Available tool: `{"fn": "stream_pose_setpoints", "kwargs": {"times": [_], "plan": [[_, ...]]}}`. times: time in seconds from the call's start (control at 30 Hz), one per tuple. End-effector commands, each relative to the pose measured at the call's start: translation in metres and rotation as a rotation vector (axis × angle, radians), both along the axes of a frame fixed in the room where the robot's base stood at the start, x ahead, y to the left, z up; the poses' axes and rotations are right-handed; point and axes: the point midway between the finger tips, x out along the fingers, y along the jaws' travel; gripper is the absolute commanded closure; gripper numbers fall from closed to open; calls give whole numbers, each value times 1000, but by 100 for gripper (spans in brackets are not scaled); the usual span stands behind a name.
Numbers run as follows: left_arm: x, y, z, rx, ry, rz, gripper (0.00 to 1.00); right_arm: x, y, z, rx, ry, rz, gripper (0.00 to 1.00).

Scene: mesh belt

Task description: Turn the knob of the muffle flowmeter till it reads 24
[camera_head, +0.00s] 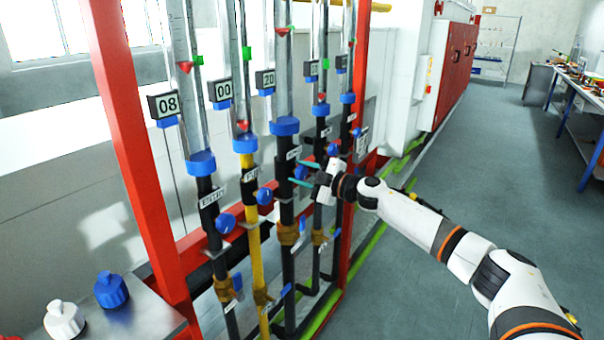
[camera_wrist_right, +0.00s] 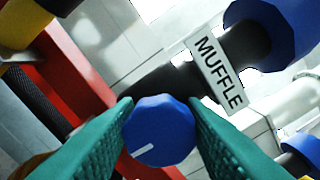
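The muffle flowmeter is the tube (camera_head: 284,100) whose display (camera_head: 265,80) reads 20. A white label reading MUFFLE (camera_wrist_right: 218,72) shows beside its knob in the right wrist view. The knob (camera_wrist_right: 160,132) is blue and faceted, with a white mark pointing to the lower left in that view. My right gripper (camera_head: 297,171) has its two teal fingers, also in the wrist view (camera_wrist_right: 160,108), on opposite sides of the knob. They sit flush against its sides and look shut on it. My left gripper is not in view.
Neighbouring flowmeters stand close by, with displays reading 08 (camera_head: 163,105) and 00 (camera_head: 220,92) to the left. Their blue knobs (camera_head: 265,196) stick out nearby. A red frame post (camera_head: 125,130) stands at left. Floor at right is clear.

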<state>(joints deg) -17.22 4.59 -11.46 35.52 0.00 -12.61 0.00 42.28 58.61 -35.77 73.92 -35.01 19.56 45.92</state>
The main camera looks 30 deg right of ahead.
Motion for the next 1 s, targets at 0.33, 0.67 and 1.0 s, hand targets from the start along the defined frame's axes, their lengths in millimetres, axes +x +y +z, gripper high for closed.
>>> {"fn": "stream_pose_setpoints", "kwargs": {"times": [0.33, 0.67, 1.0], "plan": [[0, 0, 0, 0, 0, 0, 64, 0, 0, -1, -51, -19, 1, 86], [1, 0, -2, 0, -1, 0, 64, 0, 1, -2, -254, -105, 1, 86], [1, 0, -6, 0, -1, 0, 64, -1, 1, -3, -469, -192, 3, 86]]}}
